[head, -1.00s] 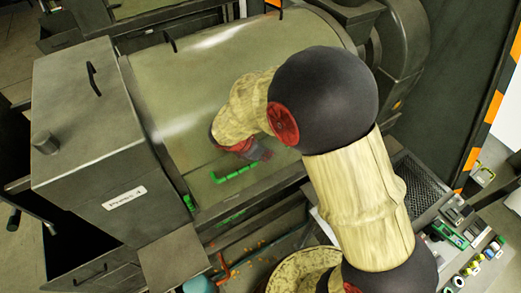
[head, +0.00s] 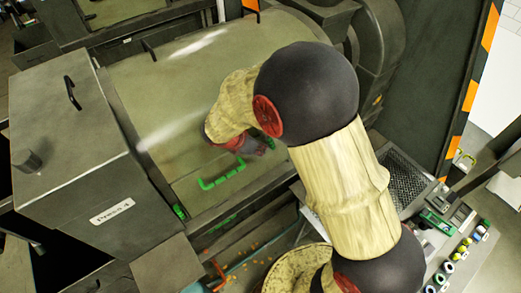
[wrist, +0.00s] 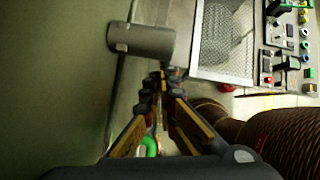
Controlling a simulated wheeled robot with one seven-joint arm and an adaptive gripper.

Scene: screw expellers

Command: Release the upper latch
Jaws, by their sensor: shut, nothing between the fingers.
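The press, labelled Press 4, has a large rounded olive cover (head: 190,95). A green U-shaped handle (head: 222,176) is on the cover's lower front. Another green part (head: 264,138) shows beside my gripper (head: 262,149), partly hidden by my arm. A small green part (head: 179,211) sits at the cover's lower left corner. I cannot tell which green part is the upper latch. In the wrist view my gripper (wrist: 163,84) is shut and empty, beside a grey cylindrical part (wrist: 141,41). A green curved piece (wrist: 151,146) shows below, between the finger linkages.
A grey box housing (head: 70,130) stands left of the cover. A round bin (head: 285,272) is below, near my arm. A mesh panel (head: 405,182) and a bench with coloured small parts (head: 460,250) lie to the right.

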